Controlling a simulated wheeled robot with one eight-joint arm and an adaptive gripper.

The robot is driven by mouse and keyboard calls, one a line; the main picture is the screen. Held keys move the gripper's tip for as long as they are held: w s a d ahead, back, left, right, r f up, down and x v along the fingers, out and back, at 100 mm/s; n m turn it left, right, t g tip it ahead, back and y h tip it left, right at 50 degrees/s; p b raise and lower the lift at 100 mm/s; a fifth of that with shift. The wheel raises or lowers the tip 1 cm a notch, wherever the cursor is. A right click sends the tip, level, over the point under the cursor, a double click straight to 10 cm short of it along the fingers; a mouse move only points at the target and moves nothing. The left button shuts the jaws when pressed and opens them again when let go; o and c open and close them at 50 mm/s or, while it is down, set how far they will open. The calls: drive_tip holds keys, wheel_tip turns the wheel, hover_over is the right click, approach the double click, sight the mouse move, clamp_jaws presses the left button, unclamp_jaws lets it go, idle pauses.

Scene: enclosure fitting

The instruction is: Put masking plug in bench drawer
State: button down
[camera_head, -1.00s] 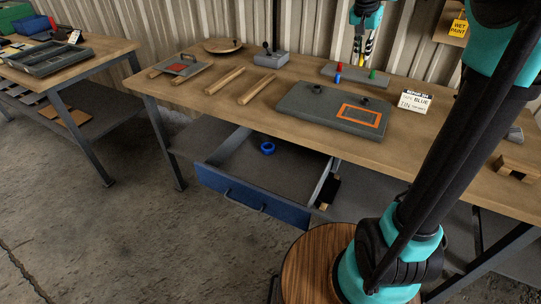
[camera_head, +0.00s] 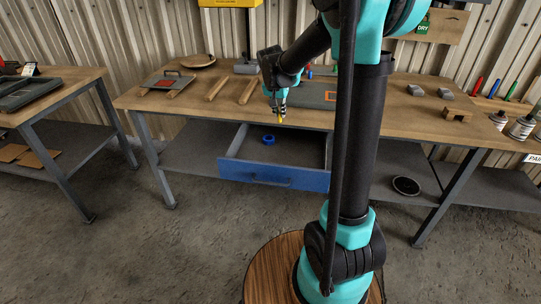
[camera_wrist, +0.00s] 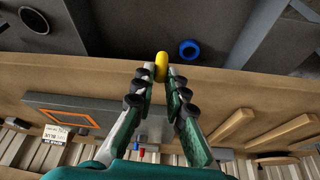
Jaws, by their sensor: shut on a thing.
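My gripper (camera_head: 279,112) is shut on a small yellow masking plug (camera_head: 281,121). In the wrist view the yellow plug (camera_wrist: 161,66) is pinched between the two fingertips (camera_wrist: 161,74). The bench drawer (camera_head: 275,174) has a blue front and stands pulled out under the bench. A blue ring-shaped piece (camera_head: 268,140) lies inside it near the back; the ring also shows in the wrist view (camera_wrist: 189,49). In the head view the gripper and plug are near the bench's front edge, above the drawer's back part. My arm hides part of the drawer's right side.
The wooden bench top (camera_head: 150,100) holds a grey enclosure panel (camera_head: 303,114) with an orange outline, wooden rods (camera_head: 249,90) and a wooden block (camera_head: 456,114). A round dark-rimmed item (camera_head: 406,186) lies on the lower shelf. Most of the drawer floor is bare.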

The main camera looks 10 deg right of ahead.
wheel_tip(320, 180, down, 20)
drive_tip(key=shift+s+a+f, duration=0.15)
idle(0.5)
drive_tip(key=shift+f, duration=0.1)
drive_tip(key=c, duration=1.6)
unclamp_jaws()
drive_tip(key=shift+o, duration=0.2)
drive_tip(key=v, duration=1.2)
drive_tip(key=s+d+n+y, duration=0.1)
drive_tip(key=s+d+n, duration=0.1)
drive_tip(key=s, duration=1.1)
drive_tip(key=s+d+n+y, duration=0.1)
drive_tip(key=s+d+n, duration=0.2)
drive_tip(key=s, duration=1)
drive_tip(key=shift+s+d+f, duration=0.2)
drive_tip(key=shift+d+f, duration=0.05)
drive_tip(key=shift+d, duration=0.45)
